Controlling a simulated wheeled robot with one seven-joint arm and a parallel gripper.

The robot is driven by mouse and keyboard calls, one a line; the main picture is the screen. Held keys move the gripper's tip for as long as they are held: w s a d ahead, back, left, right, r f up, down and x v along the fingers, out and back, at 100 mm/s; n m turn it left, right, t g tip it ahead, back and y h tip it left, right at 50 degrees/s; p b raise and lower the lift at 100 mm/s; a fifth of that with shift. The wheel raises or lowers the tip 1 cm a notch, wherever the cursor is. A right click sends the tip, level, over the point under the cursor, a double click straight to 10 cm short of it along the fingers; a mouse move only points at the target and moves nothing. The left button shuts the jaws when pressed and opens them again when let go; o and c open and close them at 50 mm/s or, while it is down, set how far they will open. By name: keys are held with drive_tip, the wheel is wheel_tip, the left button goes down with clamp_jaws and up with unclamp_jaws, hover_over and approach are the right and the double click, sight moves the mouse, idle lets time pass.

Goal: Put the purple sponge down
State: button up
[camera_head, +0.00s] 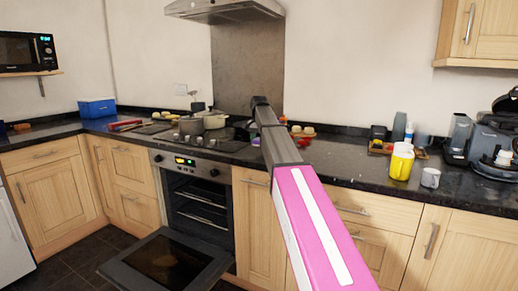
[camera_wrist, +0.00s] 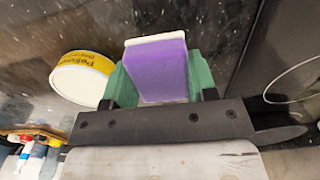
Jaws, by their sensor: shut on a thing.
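The purple sponge (camera_wrist: 163,72) has a pale strip along its far edge. It is between the green fingers of my gripper (camera_wrist: 158,78) in the wrist view, and the gripper is shut on it. Dark speckled worktop shows around and beyond the sponge; whether the sponge touches it I cannot tell. In the head view my arm reaches over the counter just right of the hob, and it hides most of the gripper and sponge.
A yellow-and-white tub (camera_wrist: 82,78) stands close left of the sponge. The hob (camera_head: 225,143) with a pot (camera_head: 214,120) is left of my arm; the oven door (camera_head: 165,262) hangs open below. A yellow container (camera_head: 401,162) and mug (camera_head: 430,178) stand right. Worktop between is partly clear.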

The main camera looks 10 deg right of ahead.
sight(259, 152)
drive_tip(key=shift+f, duration=1.85)
drive_tip(key=shift+f, duration=0.15)
drive_tip(key=o, duration=0.8)
drive_tip(key=shift+o, duration=0.2)
wheel_tip(259, 152, up, 12)
drive_tip(key=shift+r, duration=0.15)
